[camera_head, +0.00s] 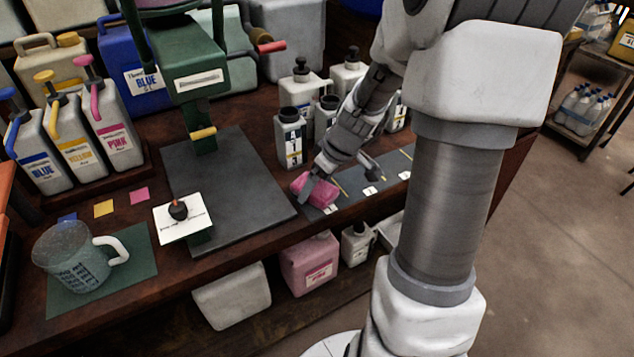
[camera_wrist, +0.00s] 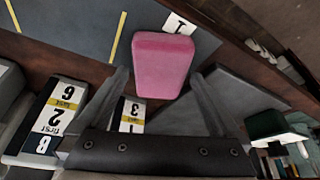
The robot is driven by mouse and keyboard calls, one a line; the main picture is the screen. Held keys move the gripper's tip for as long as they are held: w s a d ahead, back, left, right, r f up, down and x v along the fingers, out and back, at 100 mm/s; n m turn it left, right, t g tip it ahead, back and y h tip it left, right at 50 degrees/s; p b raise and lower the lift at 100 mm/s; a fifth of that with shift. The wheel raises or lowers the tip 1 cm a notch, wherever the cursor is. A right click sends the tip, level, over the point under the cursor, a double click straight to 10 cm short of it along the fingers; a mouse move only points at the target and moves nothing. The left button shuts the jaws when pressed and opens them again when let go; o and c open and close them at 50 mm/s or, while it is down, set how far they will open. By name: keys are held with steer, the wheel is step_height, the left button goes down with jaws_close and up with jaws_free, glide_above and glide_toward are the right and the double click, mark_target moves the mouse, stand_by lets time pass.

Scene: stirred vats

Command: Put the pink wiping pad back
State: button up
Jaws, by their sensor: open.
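The pink wiping pad (camera_head: 318,190) is at the left end of a dark strip (camera_head: 395,167) marked with yellow lines and number cards. In the wrist view, the pad (camera_wrist: 163,62) is beside the card marked 1 (camera_wrist: 179,24), and its near end overlaps the wooden edge. My gripper (camera_head: 338,181) is open at the pad, pointing down. In the wrist view, the fingers (camera_wrist: 158,76) stand apart on either side of the pad's near end, with gaps visible. I cannot tell whether the pad rests fully on the strip.
Several numbered bottles (camera_head: 290,138) stand close behind my gripper. A dark grey plate (camera_head: 232,185) under a green press (camera_head: 193,70) lies to the left. A measuring jug (camera_head: 75,255) stands further left. Containers, including a pink one (camera_head: 310,262), sit below the bench edge.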

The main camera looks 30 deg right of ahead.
steer(key=p+v, duration=0.3)
steer(key=v, duration=0.8)
steer(key=shift+s, duration=0.2)
steer(key=shift+r, duration=0.15)
